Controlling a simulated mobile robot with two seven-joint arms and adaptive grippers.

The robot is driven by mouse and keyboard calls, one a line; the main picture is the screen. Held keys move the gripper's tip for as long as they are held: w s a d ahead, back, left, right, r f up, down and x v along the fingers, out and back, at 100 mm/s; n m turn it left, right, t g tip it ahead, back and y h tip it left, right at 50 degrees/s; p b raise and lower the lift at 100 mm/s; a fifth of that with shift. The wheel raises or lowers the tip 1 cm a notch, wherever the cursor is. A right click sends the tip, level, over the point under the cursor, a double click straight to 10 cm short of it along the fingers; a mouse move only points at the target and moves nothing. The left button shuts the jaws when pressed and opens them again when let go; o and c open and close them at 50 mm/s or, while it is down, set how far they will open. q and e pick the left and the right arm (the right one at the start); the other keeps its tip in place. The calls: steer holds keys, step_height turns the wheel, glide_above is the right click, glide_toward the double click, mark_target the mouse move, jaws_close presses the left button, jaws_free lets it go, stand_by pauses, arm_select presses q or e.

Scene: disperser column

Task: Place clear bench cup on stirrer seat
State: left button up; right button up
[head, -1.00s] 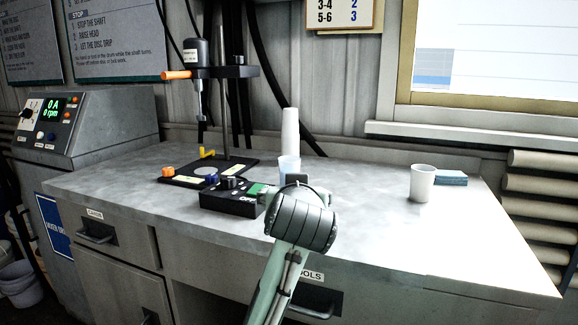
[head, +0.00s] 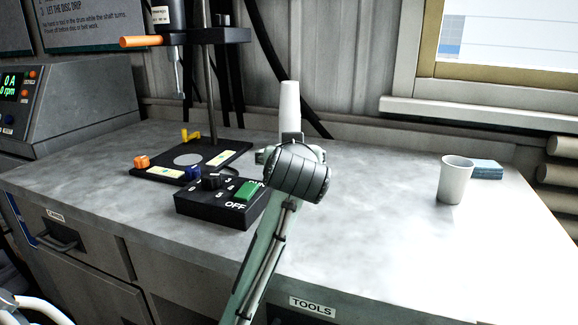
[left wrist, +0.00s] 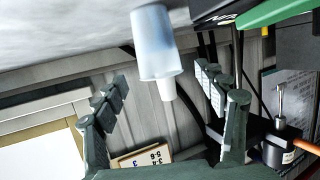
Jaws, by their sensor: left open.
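The clear bench cup (left wrist: 156,45) is a translucent bluish cup standing on the bench in the left wrist view, which is turned upside down. In the head view my left gripper hides it. My left gripper (left wrist: 162,84) is open and empty, with the cup ahead between its spread fingers, apart from them. In the head view the gripper (head: 291,143) is mostly hidden behind my wrist. The stirrer seat appears to be the pale disc (head: 187,159) on the black stand plate, left of my gripper, and is empty. My right gripper is not in view.
A black control box (head: 222,203) with a green switch stands left of my arm. The stirrer head and rod (head: 178,70) rise over the plate. A white cup (head: 455,182) and blue pad (head: 487,169) lie right.

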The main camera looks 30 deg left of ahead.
arm_select(q)
steer(key=x, duration=0.5)
steer(key=shift+r, duration=0.1)
steer(key=shift+c, duration=1.1)
steer(key=c, duration=1)
steer(key=shift+c, duration=1)
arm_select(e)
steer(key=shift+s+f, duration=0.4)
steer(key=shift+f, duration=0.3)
arm_select(q)
steer(key=shift+r, duration=0.1)
